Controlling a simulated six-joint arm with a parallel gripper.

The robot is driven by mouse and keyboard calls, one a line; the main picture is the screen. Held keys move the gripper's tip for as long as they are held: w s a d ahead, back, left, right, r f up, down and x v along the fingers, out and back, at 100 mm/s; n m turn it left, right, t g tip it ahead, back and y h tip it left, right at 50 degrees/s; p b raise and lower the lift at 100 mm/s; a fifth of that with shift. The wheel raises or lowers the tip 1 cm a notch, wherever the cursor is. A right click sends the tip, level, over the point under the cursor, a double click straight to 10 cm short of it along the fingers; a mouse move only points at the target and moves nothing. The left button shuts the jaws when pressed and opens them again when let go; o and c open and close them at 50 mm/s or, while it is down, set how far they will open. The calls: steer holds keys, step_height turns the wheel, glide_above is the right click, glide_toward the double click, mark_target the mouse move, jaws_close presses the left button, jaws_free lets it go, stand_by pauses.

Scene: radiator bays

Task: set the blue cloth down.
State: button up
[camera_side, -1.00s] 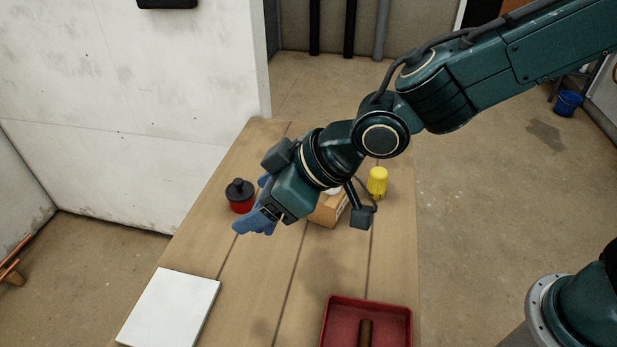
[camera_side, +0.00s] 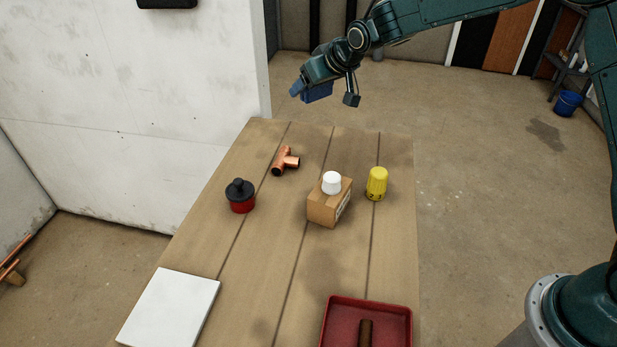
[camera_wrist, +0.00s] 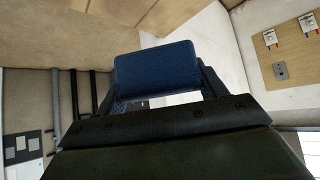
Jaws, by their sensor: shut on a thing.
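My gripper (camera_side: 305,88) is raised high beyond the far end of the wooden table in the side view. It is shut on the blue cloth (camera_side: 318,93), which is clear of the table and touches nothing else that I can see. In the wrist view the cloth (camera_wrist: 155,70) shows as a dark blue folded pad between the fingers (camera_wrist: 157,95). Parts of the fingers are hidden behind the cloth.
The table (camera_side: 265,265) holds a copper tee (camera_side: 285,161), a red-and-black pot (camera_side: 240,197), a cardboard box (camera_side: 325,210) with a white cap (camera_side: 332,182), a yellow container (camera_side: 377,184), a white panel (camera_side: 170,308) and a red tray (camera_side: 340,305). The table's middle is clear.

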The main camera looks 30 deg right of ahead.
steer(key=w+d+m, duration=0.1)
steer(key=w+d, duration=0.1)
steer(key=d, duration=0.3)
steer(key=shift+h, duration=0.4)
step_height(320, 180, down, 16)
steer(key=shift+w+d+r, duration=0.1)
steer(key=shift+f, duration=2.15)
steer(key=shift+f, duration=0.15)
steer(key=o, duration=1)
steer(key=shift+c, duration=0.2)
steer(key=shift+r, duration=0.2)
